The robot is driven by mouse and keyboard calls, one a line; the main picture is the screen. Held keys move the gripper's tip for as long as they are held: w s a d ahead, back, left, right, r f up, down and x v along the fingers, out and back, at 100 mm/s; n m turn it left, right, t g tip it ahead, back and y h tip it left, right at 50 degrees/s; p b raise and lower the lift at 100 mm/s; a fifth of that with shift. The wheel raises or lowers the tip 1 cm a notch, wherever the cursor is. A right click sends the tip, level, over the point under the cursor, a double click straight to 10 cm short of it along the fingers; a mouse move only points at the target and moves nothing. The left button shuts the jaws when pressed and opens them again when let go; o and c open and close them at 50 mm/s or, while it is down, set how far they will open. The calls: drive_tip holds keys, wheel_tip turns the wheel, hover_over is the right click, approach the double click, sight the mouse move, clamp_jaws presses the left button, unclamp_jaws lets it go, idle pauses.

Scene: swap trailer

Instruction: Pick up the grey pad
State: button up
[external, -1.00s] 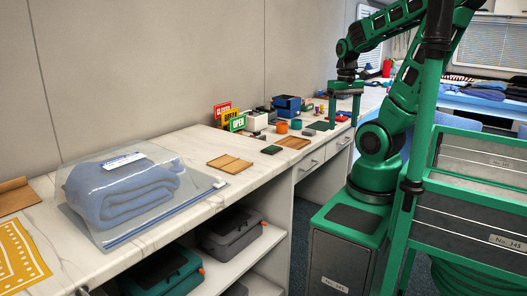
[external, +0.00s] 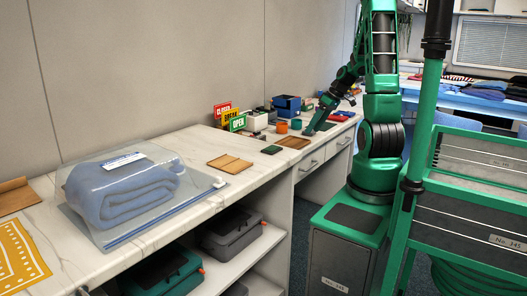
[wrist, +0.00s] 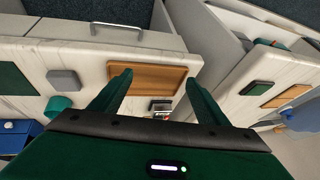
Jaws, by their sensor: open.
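The grey pad (wrist: 63,80) lies flat on the marble counter in the wrist view, left of the wooden tray (wrist: 150,68) and close to a teal cup (wrist: 57,106). My gripper (wrist: 157,82) is open and empty, its two fingers spread over the tray; the pad is outside them, to the left of the left finger. In the external view my gripper (external: 308,131) reaches low and tilted over the counter beside the tray (external: 292,142). I cannot make out the grey pad there; the arm and gripper cover that part of the counter.
A dark green pad (wrist: 10,77) lies farther left in the wrist view. An orange cup (external: 282,127), a blue bin (external: 287,104) and small signs (external: 230,116) stand toward the wall. Another dark green pad (external: 271,150) and a brown card (external: 230,163) lie nearer the bagged blue towel (external: 122,190).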

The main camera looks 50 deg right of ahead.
drive_tip(key=w+d+f+t+h, duration=0.1)
drive_tip(key=d+f+t, duration=0.25)
drive_tip(key=d, duration=0.65)
drive_tip(key=d+f+t+h, duration=0.1)
drive_tip(key=d+f+t, duration=0.1)
drive_tip(key=d+t, duration=0.5)
drive_tip(key=shift+g, duration=0.95)
drive_tip(key=w+f, duration=0.1)
drive_tip(key=w, duration=0.2)
drive_tip(key=w+d+f, duration=0.1)
drive_tip(key=w, duration=0.2)
drive_tip(key=w+d+f, duration=0.1)
drive_tip(key=w, duration=0.3)
drive_tip(key=shift+f, duration=0.4)
drive_tip(key=shift+c, duration=0.6)
drive_tip(key=c, duration=1)
